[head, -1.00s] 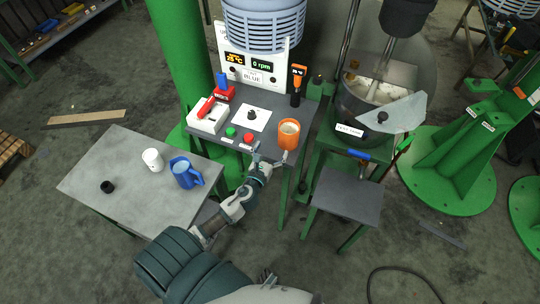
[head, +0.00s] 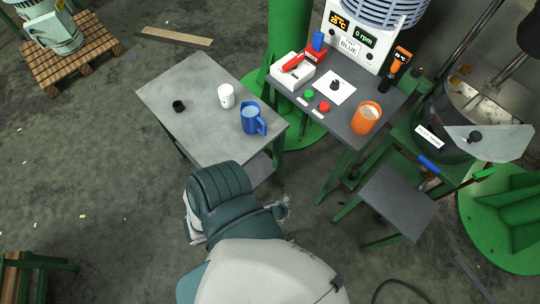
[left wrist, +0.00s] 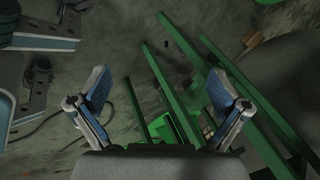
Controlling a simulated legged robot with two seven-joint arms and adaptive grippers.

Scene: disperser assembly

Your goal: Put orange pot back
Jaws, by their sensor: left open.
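The orange pot (head: 365,122) stands upright on the dark grey bench (head: 352,135) below the disperser, near its right front edge. Its top is open and shows something pale inside. No gripper touches it. My left gripper (left wrist: 156,105) is open and empty in the left wrist view, its two blue-padded fingers wide apart, with green table legs and floor beyond. The pot does not show in that view. In the head view my left arm is folded low at the bottom, and a small metal part shows beside it. My right gripper is not in view.
A light grey table (head: 190,85) holds a blue jug (head: 250,118), a white cup (head: 226,96) and a small black piece (head: 178,106). Red and green buttons and a white sheet (head: 335,88) lie left of the pot. A small dark stand (head: 400,205) and mixing vessel (head: 450,120) are right.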

